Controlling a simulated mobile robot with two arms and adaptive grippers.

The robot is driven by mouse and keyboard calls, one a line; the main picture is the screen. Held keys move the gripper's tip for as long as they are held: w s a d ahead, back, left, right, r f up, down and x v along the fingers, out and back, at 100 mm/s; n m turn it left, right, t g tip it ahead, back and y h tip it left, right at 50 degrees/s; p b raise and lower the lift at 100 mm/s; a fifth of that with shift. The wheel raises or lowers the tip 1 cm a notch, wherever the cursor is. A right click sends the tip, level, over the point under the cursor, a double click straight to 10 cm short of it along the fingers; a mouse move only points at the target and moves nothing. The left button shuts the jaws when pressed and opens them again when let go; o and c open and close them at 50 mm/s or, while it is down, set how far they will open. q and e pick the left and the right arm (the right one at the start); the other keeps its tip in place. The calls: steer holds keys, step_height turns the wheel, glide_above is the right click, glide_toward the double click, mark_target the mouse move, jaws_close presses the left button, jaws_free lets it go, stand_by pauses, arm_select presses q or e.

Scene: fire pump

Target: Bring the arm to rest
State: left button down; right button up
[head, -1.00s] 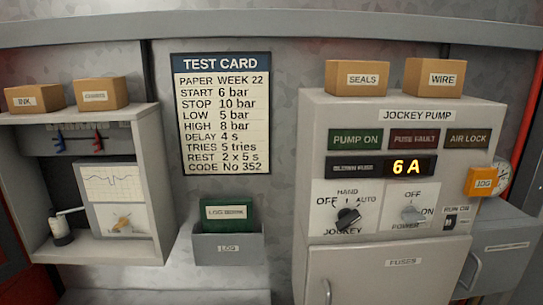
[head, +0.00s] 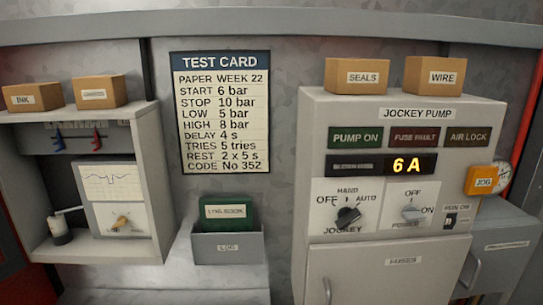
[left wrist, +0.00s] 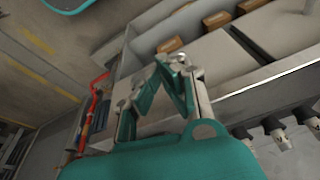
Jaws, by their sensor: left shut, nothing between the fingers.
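My left gripper (left wrist: 168,70) shows in the left wrist view with its teal fingers drawn together. It is shut and empty. No contact between it and any object can be made out. Neither arm shows in the head view. My right gripper is in neither view.
The jockey pump panel (head: 384,165) is at right, with boxes on top, a display reading 6 A and rotary switches. A test card (head: 221,115), a log holder (head: 228,247) and an open cabinet (head: 147,190) are further left. Small brown boxes (left wrist: 218,20) show in the wrist view.

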arm_select(q)
steer(key=s+f+g+b, duration=0.1)
steer(key=s+f, duration=0.2)
steer(key=f, duration=1)
steer(key=s+f, duration=0.3)
steer(key=f, duration=0.9)
steer(key=s+a+f+g+b, duration=0.1)
steer(key=s+a+f, duration=0.2)
steer(key=s+f, duration=0.8)
steer(key=s, duration=0.2)
steer(key=shift+s+f, duration=0.2)
steer(key=shift+s, duration=0.15)
steer(key=shift+a, duration=0.1)
